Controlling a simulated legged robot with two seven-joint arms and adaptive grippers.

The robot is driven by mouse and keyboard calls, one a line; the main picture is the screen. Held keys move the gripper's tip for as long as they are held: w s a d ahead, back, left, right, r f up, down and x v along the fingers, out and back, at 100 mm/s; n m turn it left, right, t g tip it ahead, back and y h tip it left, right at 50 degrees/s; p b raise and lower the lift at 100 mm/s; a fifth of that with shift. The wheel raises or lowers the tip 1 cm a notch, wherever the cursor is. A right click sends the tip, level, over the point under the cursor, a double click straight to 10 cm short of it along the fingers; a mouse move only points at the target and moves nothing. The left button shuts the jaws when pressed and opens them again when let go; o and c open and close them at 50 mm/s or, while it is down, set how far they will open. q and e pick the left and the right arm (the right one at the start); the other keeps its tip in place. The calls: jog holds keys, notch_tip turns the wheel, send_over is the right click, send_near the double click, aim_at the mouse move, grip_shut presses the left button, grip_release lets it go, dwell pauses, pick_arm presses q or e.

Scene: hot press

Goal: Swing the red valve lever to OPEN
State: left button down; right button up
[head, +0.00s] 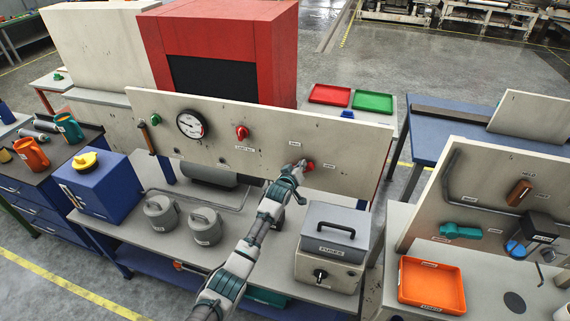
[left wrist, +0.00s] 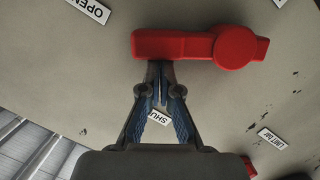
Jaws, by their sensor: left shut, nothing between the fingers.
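The red valve lever (left wrist: 172,44) is large in the left wrist view, with its round hub at the right and its handle pointing left. It also shows in the head view as a small red spot (head: 310,165) on the pale panel. An OPEN label (left wrist: 88,8) is at the upper left of the wrist view. A partly hidden SHUT label (left wrist: 159,118) lies behind my fingers. My left gripper (left wrist: 160,66) is shut and empty, its tips at the handle's lower edge; I cannot tell whether they touch. It also shows in the head view (head: 299,168). My right gripper is not in view.
The panel (head: 215,120) also carries a round gauge (head: 191,124) and a red knob (head: 242,132). Grey canisters (head: 205,226) and a grey box with a black handle (head: 330,245) stand on the bench below. An orange tray (head: 431,284) is on the right bench.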

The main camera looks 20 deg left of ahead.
pick_arm(q)
jog(key=shift+d+f+m+y, duration=0.65)
jog(key=shift+d+m, duration=0.2)
jog(key=shift+m, duration=0.45)
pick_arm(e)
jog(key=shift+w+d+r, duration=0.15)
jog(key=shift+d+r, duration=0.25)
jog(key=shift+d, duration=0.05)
pick_arm(q)
jog(key=shift+s+a+f, duration=0.1)
jog(key=shift+a+f, duration=0.05)
jog(key=shift+f, duration=0.05)
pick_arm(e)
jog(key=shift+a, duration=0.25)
pick_arm(q)
jog(key=shift+r+p, duration=0.1)
jog(key=shift+p, duration=0.2)
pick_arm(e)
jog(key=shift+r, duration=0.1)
